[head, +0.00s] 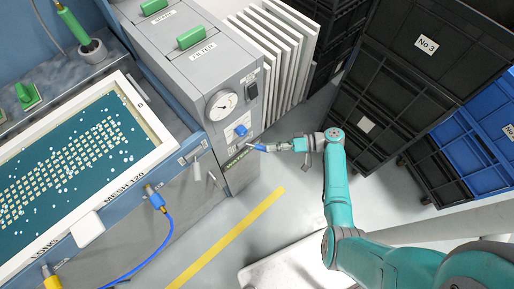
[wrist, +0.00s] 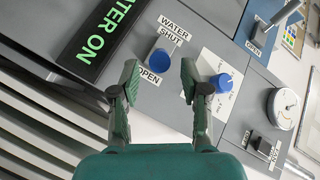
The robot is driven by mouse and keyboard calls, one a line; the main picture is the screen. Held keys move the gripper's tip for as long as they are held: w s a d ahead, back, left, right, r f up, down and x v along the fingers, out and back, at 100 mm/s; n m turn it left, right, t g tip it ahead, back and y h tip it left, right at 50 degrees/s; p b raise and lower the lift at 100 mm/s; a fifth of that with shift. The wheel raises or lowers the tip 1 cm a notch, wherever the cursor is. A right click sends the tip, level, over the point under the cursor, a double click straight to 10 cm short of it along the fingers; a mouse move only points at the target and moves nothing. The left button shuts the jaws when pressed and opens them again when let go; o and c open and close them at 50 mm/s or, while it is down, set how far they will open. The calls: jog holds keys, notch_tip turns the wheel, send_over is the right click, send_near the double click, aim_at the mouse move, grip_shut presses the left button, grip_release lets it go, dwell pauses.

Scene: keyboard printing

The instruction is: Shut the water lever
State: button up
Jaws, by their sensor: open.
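The water lever has a blue knob (wrist: 159,60) and sits between the labels WATER SHUT (wrist: 172,30) and OPEN (wrist: 152,75) in the wrist view. Its blue handle (head: 258,147) also shows in the head view, sticking out from the grey panel. A black display (wrist: 100,32) beside it reads WATER ON in green. My gripper (wrist: 160,78) is open, with one finger on each side of the knob in the picture; I cannot tell whether either touches it. In the head view my gripper (head: 276,148) points left at the handle, close to it.
A second blue knob (wrist: 222,82) sits on a pale plate just right of my right finger. A gauge (head: 221,105) and a black switch (head: 251,91) are higher on the panel. Black crates (head: 405,110) stand right of my arm. The floor by the yellow line (head: 228,238) is clear.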

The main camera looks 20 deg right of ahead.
aim_at(258, 148)
jog(key=shift+x, duration=3.15)
grip_shut()
